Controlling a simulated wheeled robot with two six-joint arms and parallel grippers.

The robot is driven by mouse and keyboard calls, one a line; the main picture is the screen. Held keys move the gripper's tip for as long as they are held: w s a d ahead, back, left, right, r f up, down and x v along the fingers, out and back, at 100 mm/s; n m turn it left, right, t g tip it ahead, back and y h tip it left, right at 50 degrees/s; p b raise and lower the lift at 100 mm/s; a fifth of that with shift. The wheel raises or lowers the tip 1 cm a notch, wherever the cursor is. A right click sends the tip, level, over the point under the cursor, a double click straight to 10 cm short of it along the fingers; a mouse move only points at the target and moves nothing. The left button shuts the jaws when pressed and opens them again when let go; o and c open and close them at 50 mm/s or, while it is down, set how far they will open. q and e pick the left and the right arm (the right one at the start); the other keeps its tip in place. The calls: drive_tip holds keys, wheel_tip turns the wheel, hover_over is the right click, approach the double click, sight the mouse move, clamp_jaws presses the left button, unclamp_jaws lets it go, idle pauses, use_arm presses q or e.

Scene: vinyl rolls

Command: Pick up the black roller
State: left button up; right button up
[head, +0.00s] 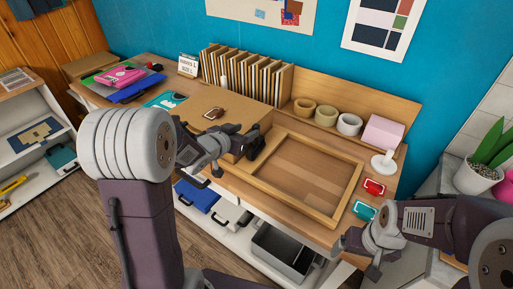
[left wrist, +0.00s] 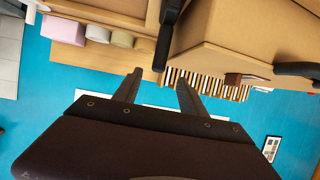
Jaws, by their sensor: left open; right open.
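I cannot make out a black roller for certain in either view. A small dark item (head: 154,67) lies beside the pink pack at the back left of the bench, too small to identify. A dark brown roller-like piece with a pale handle (head: 213,113) lies on the cardboard box (head: 197,124); it also shows in the left wrist view (left wrist: 233,79). My left gripper (head: 232,150) is open at the box's front right, with no object seen between its fingers. My right gripper (head: 357,245) is open and empty near the bench's front right corner.
A shallow wooden tray (head: 343,206) takes up the middle right. A red piece (head: 373,187) and a teal piece (head: 363,210) lie right of it. Vinyl rolls (head: 326,115) and a pink block (head: 383,132) stand behind. A dark bin (head: 280,250) sits below.

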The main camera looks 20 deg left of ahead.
sight(254, 128)
use_arm(q)
drive_tip(key=shift+x, duration=1.15)
drive_tip(key=shift+w+f, duration=0.1)
drive_tip(key=shift+w, duration=0.05)
drive_tip(key=x, duration=0.4)
drive_tip(key=shift+w+d+f, duration=0.1)
drive_tip(key=shift+w+d, duration=0.15)
drive_tip(key=shift+d, duration=0.1)
drive_tip(key=shift+w+f, duration=0.1)
drive_tip(key=shift+w, duration=0.1)
drive_tip(key=shift+s, duration=0.1)
drive_tip(key=c, duration=0.6)
clamp_jaws()
